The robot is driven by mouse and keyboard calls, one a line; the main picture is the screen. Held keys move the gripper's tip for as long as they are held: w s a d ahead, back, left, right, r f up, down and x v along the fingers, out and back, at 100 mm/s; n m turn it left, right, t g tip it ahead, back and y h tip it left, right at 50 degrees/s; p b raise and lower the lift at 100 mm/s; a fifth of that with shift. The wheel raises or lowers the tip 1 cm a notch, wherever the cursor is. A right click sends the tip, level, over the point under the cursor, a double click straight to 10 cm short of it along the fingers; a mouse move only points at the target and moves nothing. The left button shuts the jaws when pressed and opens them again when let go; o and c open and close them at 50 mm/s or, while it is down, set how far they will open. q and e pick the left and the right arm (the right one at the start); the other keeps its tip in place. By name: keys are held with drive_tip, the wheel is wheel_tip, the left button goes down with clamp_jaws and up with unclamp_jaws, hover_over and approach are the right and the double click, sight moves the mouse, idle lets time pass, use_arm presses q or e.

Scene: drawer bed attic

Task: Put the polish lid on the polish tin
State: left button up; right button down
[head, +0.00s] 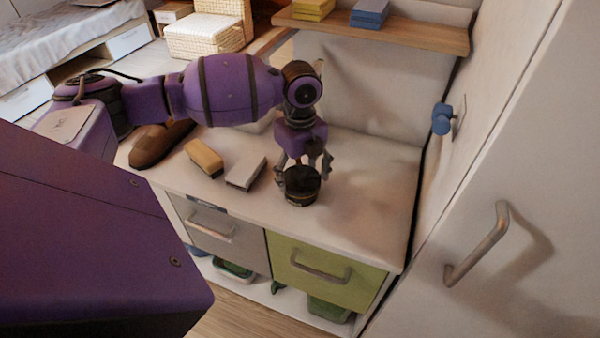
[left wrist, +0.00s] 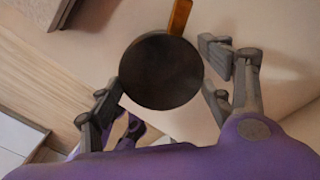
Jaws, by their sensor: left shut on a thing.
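My left gripper (head: 303,172) points down over the counter, its fingers on both sides of a dark round polish lid (head: 301,179). In the left wrist view the lid is a dark disc (left wrist: 160,70) between the fingertips (left wrist: 163,94). Directly below it in the head view is the dark polish tin (head: 301,200), with a thin golden band, standing on the counter. The lid and tin look stacked; I cannot tell whether the lid is seated or just above. The lid hides the tin in the wrist view. My right gripper is not in view.
On the white counter (head: 365,190), left of the tin, are a grey block (head: 246,172), a tan-topped brush-like block (head: 203,157) and a brown shoe (head: 155,146). The counter right of the tin is clear. A blue knob (head: 442,118) is on the right wall.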

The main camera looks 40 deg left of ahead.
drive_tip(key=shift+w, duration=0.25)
use_arm(q)
drive_tip(key=shift+f, duration=0.15)
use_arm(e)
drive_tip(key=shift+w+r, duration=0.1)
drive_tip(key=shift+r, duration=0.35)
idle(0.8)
use_arm(q)
drive_tip(key=shift+f+p, duration=0.35)
drive_tip(key=shift+p, duration=0.05)
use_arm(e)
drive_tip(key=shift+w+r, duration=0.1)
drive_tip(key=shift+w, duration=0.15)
use_arm(q)
drive_tip(key=shift+f, duration=0.3)
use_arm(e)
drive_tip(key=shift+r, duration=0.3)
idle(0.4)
use_arm(q)
drive_tip(key=o, duration=1.2)
drive_tip(key=shift+c, duration=0.2)
drive_tip(key=shift+o, duration=0.2)
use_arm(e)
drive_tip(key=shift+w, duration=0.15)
use_arm(q)
drive_tip(key=shift+r, duration=0.1)
